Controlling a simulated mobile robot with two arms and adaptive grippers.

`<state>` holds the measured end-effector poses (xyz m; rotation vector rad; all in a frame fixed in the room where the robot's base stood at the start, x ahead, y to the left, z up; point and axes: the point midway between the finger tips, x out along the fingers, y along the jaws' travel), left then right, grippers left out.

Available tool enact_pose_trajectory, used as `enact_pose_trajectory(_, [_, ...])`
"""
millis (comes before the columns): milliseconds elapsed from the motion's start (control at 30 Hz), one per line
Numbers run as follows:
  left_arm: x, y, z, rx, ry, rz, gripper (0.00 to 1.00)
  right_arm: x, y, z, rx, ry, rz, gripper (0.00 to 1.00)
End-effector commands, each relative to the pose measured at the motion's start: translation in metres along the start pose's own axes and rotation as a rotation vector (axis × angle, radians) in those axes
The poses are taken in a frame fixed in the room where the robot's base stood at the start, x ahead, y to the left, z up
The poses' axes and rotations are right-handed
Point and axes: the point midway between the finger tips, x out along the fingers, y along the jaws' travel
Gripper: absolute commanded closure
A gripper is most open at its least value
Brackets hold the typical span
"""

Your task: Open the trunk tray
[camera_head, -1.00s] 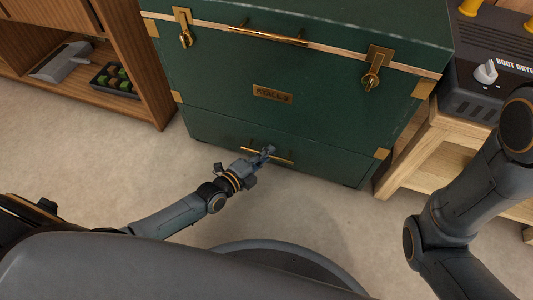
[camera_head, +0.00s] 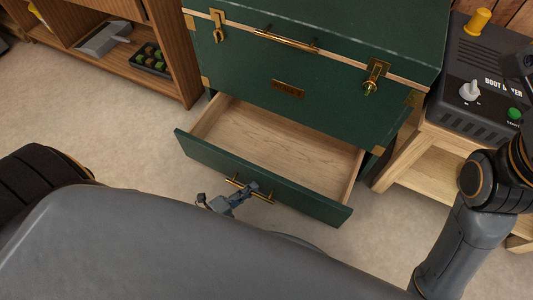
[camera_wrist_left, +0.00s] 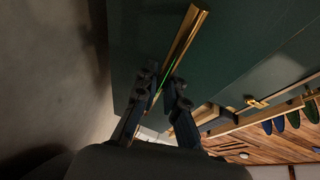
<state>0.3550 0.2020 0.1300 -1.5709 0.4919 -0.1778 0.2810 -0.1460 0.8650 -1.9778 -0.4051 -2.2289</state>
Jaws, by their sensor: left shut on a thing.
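The green trunk (camera_head: 300,92) stands ahead with brass latches and a brass plate on its front. Its lower tray (camera_head: 285,134) is pulled well out, and its pale wooden inside looks empty. My left gripper (camera_head: 250,188) is shut on the tray's brass handle (camera_head: 262,196), at the middle of the tray front. In the left wrist view the handle (camera_wrist_left: 187,42) runs between the two fingers of the left gripper (camera_wrist_left: 162,90). My right arm is at the right of the head view; its gripper is out of the picture.
A wooden shelf (camera_head: 185,60) with a grey tool and a small black crate (camera_head: 150,58) stands at the left. A boot dryer (camera_head: 480,80) sits on a wooden stand (camera_head: 430,160) close to the trunk's right side. Bare floor (camera_head: 110,130) lies left of the tray.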

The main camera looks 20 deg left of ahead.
Motion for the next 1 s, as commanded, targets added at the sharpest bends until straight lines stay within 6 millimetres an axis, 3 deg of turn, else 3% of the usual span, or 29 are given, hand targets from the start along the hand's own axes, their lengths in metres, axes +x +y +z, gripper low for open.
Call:
enact_pose_trajectory(100, [-0.022,0.002,-0.006,-0.002,-0.001,-0.001,1.0,-0.002,0.002,0.004,0.003,-0.025,0.009,0.67])
enact_pose_trajectory(300, [-0.045,0.008,-0.015,-0.002,0.0,-0.003,1.0,-0.007,0.002,0.006,0.006,-0.045,0.017,0.67])
enact_pose_trajectory(800, [-0.053,0.011,-0.017,0.001,0.001,-0.004,1.0,-0.01,0.003,0.007,0.008,-0.053,0.021,0.67])
enact_pose_trajectory(867, [-0.053,0.011,-0.017,0.001,0.0,-0.004,0.82,-0.01,0.003,0.007,0.008,-0.053,0.021,0.67])
enact_pose_trajectory(1000, [-0.053,0.011,-0.017,0.001,0.0,-0.004,0.79,-0.009,0.003,0.007,0.008,-0.053,0.021,0.67])
